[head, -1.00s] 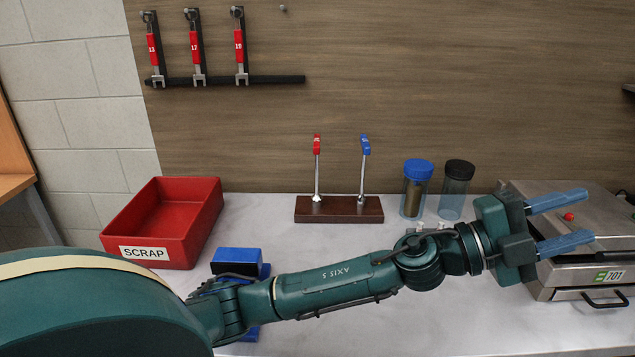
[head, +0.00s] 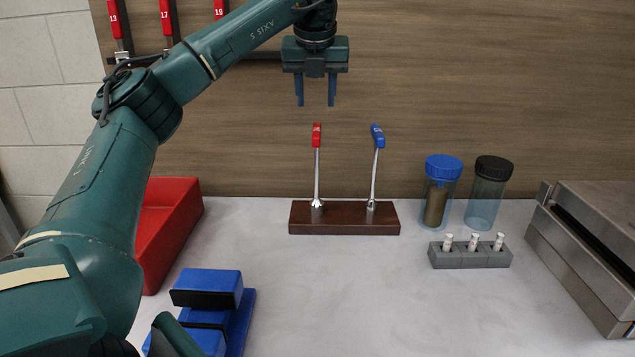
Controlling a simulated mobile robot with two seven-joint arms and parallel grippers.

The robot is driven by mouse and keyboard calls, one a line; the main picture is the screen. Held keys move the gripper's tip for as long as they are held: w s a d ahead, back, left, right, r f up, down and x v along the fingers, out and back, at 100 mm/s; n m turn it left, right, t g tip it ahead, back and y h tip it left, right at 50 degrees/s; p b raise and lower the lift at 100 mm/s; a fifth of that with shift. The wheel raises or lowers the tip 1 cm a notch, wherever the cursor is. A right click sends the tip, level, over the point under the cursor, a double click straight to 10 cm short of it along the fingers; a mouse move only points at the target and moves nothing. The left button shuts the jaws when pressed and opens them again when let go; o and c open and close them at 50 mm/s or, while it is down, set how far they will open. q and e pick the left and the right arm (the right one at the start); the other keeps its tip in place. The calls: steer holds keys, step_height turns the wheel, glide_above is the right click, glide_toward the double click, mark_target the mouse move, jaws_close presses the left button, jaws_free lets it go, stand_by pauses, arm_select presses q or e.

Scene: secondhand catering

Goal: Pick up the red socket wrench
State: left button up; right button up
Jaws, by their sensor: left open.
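The red socket wrench (head: 317,165) stands upright in a dark wooden stand (head: 345,228), its red handle at the top. A blue-handled wrench (head: 376,165) stands to its right in the same stand, leaning slightly. My left gripper (head: 315,103) is open and empty, its two blue fingers pointing down. In the picture the fingertips are just above the red handle, apart from it. I cannot tell the exact depth between them. My right gripper is not in view.
A red bin (head: 172,225) is at left, partly behind my arm. A blue object (head: 215,289) lies front left. Two jars, blue-lidded (head: 440,190) and black-lidded (head: 488,195), a grey block (head: 470,256) and a metal appliance (head: 590,250) are at right. Red wrenches (head: 167,15) hang on the wall.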

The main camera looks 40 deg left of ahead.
mark_target(316, 129)
arm_select(q)
steer(key=x, duration=0.6)
steer(key=shift+w+f, duration=0.1)
steer(key=shift+f, duration=0.3)
steer(key=shift+w+a+p+x, duration=0.15)
steer(key=shift+p+x, duration=0.25)
steer(key=shift+x, duration=0.95)
steer(key=shift+w+a+p+x, duration=0.1)
steer(key=shift+p+x, duration=0.3)
steer(key=shift+x, duration=0.95)
steer(key=shift+r, duration=0.15)
jaws_close()
steer(key=shift+r, duration=0.1)
